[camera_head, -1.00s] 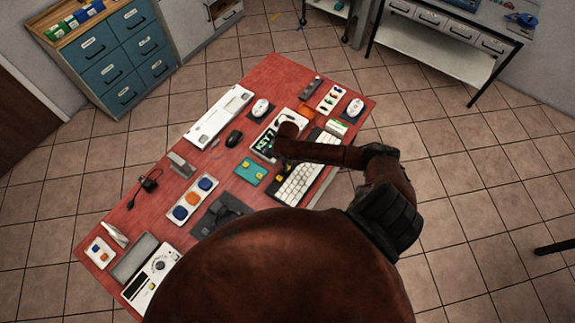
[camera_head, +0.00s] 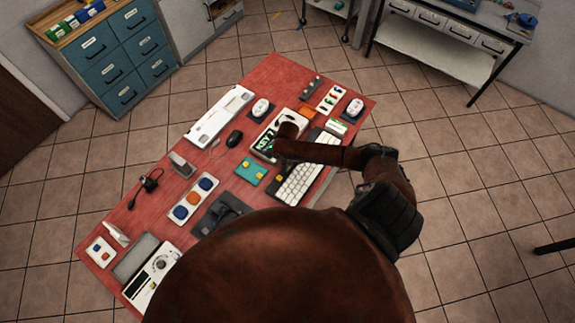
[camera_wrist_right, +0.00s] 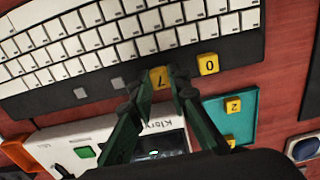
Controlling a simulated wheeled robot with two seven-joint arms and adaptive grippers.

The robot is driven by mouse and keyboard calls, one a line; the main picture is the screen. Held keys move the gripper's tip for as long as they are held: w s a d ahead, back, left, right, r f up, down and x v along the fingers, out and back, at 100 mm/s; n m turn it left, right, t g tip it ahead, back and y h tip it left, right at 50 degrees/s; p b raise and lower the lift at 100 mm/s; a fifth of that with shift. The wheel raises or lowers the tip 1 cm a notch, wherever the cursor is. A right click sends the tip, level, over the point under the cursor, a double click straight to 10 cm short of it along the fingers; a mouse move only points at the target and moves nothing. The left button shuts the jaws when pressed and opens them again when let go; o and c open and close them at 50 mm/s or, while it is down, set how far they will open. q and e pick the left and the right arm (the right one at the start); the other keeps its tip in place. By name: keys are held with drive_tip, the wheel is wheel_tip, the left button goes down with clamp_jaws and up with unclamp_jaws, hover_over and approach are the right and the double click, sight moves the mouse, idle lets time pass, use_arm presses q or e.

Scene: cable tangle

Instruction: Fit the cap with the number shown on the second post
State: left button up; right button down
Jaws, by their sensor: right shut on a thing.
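In the right wrist view my right gripper (camera_wrist_right: 160,82) is shut on a yellow cap marked 7 (camera_wrist_right: 160,77). The cap is in line with the row on the keyboard's dark strip; I cannot tell whether it is seated. Two bare grey posts, one (camera_wrist_right: 80,93) and another (camera_wrist_right: 119,83), show left of it. A yellow 0 cap (camera_wrist_right: 208,64) is at the right of the row. A teal tray (camera_wrist_right: 211,106) holds a yellow 2 cap (camera_wrist_right: 233,105) and another yellow cap (camera_wrist_right: 230,141). The display unit (camera_head: 262,142) has green characters, partly covered by my arm. My left gripper is not in view.
The white keyboard (camera_head: 299,182) lies on the red table (camera_head: 150,215). A black mouse (camera_head: 234,138), a white mouse (camera_head: 261,107) and a tray of round coloured buttons (camera_head: 193,199) lie nearby. Bare red tabletop shows between them.

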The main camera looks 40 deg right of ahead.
drive_tip(key=shift+f, duration=0.65)
idle(0.6)
drive_tip(key=c, duration=1.8)
unclamp_jaws()
drive_tip(key=shift+o, duration=0.2)
drive_tip(key=shift+r, duration=0.1)
drive_tip(key=shift+r+p, duration=2.45)
drive_tip(key=shift+p, duration=0.05)
drive_tip(key=shift+s+f, duration=0.1)
drive_tip(key=shift+s, duration=0.05)
